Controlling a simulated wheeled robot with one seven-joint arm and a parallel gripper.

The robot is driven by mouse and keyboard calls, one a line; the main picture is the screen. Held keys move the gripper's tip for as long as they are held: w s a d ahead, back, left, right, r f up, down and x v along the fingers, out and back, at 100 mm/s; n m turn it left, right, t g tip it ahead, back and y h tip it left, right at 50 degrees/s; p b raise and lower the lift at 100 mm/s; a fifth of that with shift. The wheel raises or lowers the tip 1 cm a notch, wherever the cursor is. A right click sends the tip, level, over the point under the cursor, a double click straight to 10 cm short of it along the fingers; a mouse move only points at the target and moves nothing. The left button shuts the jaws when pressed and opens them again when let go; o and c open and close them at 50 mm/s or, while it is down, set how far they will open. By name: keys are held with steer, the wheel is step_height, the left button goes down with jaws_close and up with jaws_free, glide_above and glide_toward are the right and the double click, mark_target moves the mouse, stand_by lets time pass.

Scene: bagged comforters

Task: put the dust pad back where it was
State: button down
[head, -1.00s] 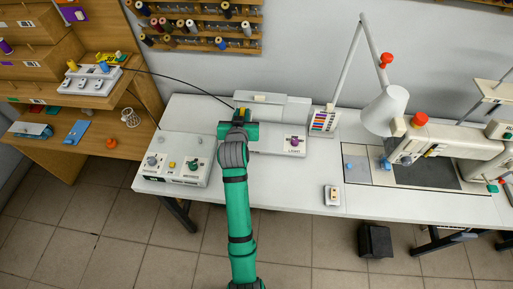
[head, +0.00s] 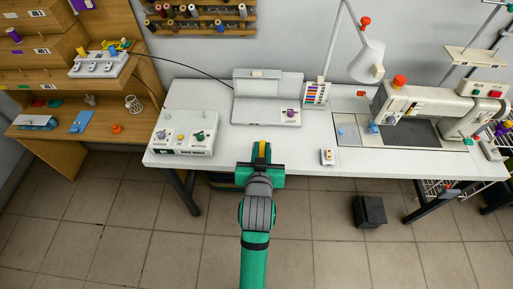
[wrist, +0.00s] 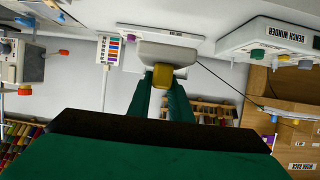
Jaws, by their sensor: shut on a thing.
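My gripper (head: 262,153) is at the front edge of the white table, left of its middle, in the head view. In the head view the block is only a yellow strip between the fingers. A white unit with a raised lid (head: 267,88) and a purple knob stands behind the gripper, apart from it.
A white control box (head: 186,132) stands left on the table. A small beige switch box (head: 327,157) lies right of the gripper, before the sewing machine (head: 430,105) and lamp (head: 367,62). A flat blue piece (head: 81,122) lies on the wooden desk.

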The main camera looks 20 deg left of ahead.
steer(key=w+a+f, duration=0.1)
steer(key=w+f, duration=0.2)
steer(key=w, duration=0.1)
steer(key=w+a+f, duration=0.2)
steer(key=w+f, duration=0.1)
steer(key=w, duration=0.1)
steer(key=w+a+f, duration=0.1)
steer(key=w+f, duration=0.2)
steer(key=w, duration=0.1)
steer(key=shift+a, duration=0.35)
steer(key=shift+w+a+f, duration=0.15)
steer(key=shift+w+f, duration=0.05)
steer(key=shift+f, duration=0.2)
steer(key=shift+a+f, duration=0.1)
steer(key=shift+f, duration=1.4)
